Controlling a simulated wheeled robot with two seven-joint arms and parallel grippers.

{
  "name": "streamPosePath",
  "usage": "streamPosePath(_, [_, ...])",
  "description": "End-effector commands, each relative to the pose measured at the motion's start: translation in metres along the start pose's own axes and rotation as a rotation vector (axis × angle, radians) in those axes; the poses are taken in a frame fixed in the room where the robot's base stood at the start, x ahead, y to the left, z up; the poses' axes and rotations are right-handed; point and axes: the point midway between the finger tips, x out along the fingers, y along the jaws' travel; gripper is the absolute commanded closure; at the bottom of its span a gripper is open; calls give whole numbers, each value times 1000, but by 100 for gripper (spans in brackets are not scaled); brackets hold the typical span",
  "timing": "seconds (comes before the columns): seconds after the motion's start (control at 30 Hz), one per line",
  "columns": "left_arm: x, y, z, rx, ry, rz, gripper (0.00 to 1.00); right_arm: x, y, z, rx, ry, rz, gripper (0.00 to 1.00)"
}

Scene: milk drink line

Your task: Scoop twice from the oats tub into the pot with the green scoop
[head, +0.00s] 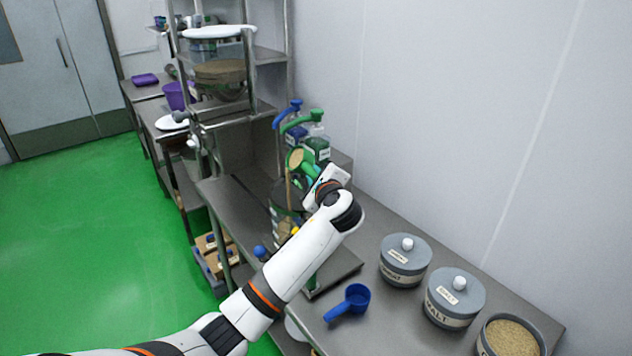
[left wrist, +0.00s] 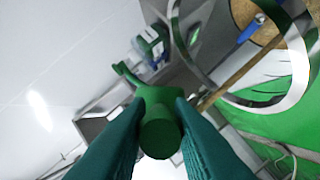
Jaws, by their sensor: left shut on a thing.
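My left gripper (head: 318,178) is shut on the green scoop's handle, which shows between the fingers in the left wrist view (left wrist: 160,132). In the head view the scoop's round bowl (head: 296,158) looks tan inside a green rim, raised above the pot (head: 278,212). The pot is mostly hidden by my arm; a round metal rim (left wrist: 180,35) shows in the left wrist view. A thin brown strip (head: 288,190) runs down below the scoop; I cannot tell if it is falling oats or a stick. The open grey oats tub (head: 484,346) holds tan grain at the lower right.
Two lidded grey tubs (head: 404,275) (head: 437,316) stand left of the open tub. A blue scoop (head: 350,303) lies on the metal table. Pump bottles (head: 318,148) stand behind the gripper. A steel shelf rack (head: 285,80) rises at the back beside the white wall.

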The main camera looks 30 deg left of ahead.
Motion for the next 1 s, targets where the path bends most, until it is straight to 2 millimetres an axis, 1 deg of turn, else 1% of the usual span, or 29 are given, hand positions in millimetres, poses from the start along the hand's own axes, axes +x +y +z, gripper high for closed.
streamPosePath(0.03, [0, -3, 2, -21, 0, 8, 100, 6, 0, -1, 0, 0, 0, 55])
streamPosePath(1.0, [2, -9, 6, -397, -1, 124, 100, 64, -1, -6, -1, 1, -2, 55])
